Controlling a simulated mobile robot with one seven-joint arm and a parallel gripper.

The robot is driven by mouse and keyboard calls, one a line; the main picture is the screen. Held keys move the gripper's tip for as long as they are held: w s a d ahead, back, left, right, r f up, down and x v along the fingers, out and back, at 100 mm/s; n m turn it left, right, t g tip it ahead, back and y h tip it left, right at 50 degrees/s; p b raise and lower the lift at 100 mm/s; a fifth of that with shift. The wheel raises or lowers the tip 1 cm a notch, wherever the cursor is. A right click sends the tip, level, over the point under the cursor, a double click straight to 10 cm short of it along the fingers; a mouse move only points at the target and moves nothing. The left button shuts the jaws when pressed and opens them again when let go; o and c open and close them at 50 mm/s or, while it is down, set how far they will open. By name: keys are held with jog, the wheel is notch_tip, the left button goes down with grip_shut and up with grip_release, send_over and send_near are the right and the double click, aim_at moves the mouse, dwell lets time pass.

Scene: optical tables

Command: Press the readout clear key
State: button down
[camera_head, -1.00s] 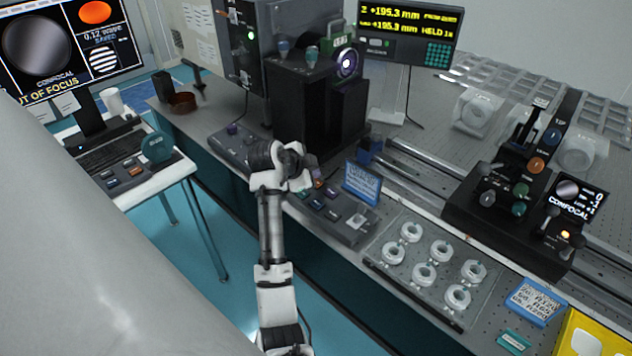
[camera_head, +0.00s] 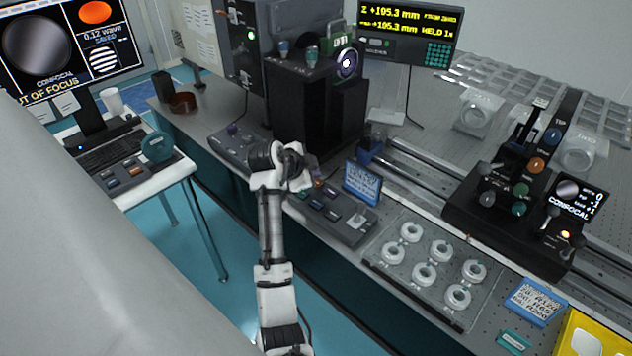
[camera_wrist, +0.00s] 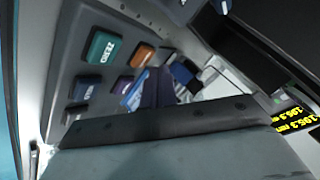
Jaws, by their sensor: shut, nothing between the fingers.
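The readout (camera_head: 408,32) at the back shows yellow figures near +195.3 mm. A grey key panel (camera_head: 352,236) lies along the bench's front edge, with several small coloured keys. In the wrist view the panel shows a teal key marked ZERO (camera_wrist: 103,47), an orange key (camera_wrist: 141,55), a blue key (camera_wrist: 83,90) and a purple key (camera_wrist: 123,85). I cannot read which one is the clear key. My gripper (camera_wrist: 160,120) is shut and empty, close to the panel. In the head view my wrist hides its fingertips and part of the panel.
A blue label card (camera_head: 362,182) stands just behind the panel. A black optics housing (camera_head: 310,105) rises behind my gripper. A tray of white rings (camera_head: 410,232) lies to the right. The floor before the bench is clear.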

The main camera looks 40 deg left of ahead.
jog(key=shift+f+b, duration=0.3)
jog(key=shift+f, duration=0.15)
jog(key=shift+f+b, duration=0.35)
jog(key=shift+f, duration=0.1)
dwell(0.5)
jog(key=shift+r, duration=0.15)
jog(key=shift+r+p, duration=0.5)
jog(key=shift+r, duration=0.25)
jog(key=shift+r+p, duration=1.5)
jog(key=shift+r, duration=1)
